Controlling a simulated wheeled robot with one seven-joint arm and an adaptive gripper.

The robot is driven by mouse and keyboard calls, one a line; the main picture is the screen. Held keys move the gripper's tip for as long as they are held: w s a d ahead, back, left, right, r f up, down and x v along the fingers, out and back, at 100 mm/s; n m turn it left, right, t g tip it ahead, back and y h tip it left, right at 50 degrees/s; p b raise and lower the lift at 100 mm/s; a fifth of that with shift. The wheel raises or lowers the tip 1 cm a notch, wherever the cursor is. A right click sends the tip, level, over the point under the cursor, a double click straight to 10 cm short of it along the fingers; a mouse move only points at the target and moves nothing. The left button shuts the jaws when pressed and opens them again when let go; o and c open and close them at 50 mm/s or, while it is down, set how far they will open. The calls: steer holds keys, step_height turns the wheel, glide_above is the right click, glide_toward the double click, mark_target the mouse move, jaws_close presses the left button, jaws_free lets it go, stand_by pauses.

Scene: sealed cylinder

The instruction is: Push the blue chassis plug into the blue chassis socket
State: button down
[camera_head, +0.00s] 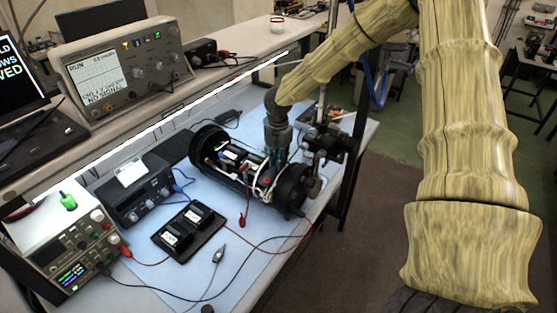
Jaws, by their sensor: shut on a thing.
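My gripper (273,150) reaches down over the right half of the open cylinder chassis (207,141). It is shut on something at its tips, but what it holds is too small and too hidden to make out. The chassis lies on its side on the bench, with dark round ends and bare electronics and wires between them. I cannot make out the blue chassis plug or the blue chassis socket. My gripper covers part of the chassis interior.
A black tray (190,255) with two dark modules lies in front of the chassis. A dark box (135,196) with a blue lead, a power supply (75,250) and loose red and black leads are at left. A dark metal fixture (328,140) stands close on the right.

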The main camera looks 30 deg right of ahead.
steer(key=shift+f+b, duration=0.3)
steer(key=shift+f, duration=0.25)
steer(key=c, duration=1.3)
jaws_free()
step_height(320, 180, up, 12)
